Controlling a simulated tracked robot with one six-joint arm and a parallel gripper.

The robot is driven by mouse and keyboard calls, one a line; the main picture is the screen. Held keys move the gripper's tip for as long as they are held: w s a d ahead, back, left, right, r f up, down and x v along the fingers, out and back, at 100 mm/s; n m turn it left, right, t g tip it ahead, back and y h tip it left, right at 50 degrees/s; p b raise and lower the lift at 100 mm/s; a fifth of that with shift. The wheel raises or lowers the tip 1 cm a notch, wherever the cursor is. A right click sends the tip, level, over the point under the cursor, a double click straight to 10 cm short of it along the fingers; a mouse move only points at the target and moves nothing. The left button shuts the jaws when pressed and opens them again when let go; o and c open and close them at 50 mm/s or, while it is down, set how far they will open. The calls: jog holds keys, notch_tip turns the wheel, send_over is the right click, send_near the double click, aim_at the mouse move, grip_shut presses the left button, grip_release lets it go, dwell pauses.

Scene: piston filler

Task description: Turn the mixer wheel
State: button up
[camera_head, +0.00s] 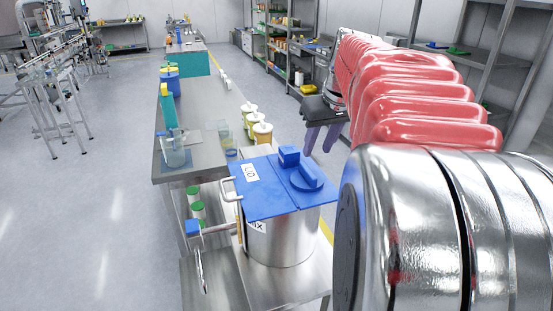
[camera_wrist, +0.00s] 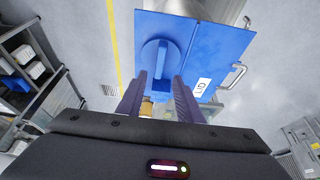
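The mixer is a steel drum (camera_head: 282,238) with a "MIX" label and a flat blue lid (camera_head: 262,203) marked "LID". A thin grey wheel-like part (camera_head: 200,270), seen nearly edge-on, hangs at its left below a blue block (camera_head: 193,228). A round blue knob (camera_head: 306,179) with a raised bar sits on the lid. It also shows in the wrist view (camera_wrist: 160,58), just beyond the fingertips. My gripper (camera_head: 318,148) is behind the lid, apart from it. In the wrist view my gripper (camera_wrist: 159,82) has its purple fingers spread, with nothing held.
Shelving (camera_head: 490,85) stands along the right side. The floor at left (camera_head: 85,220) is clear.

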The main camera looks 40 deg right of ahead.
aim_at(308, 170)
jog(key=x, duration=1)
jog(key=shift+w+f, duration=0.1)
jog(key=shift+f, duration=0.05)
jog(key=shift+c, duration=0.2)
grip_shut()
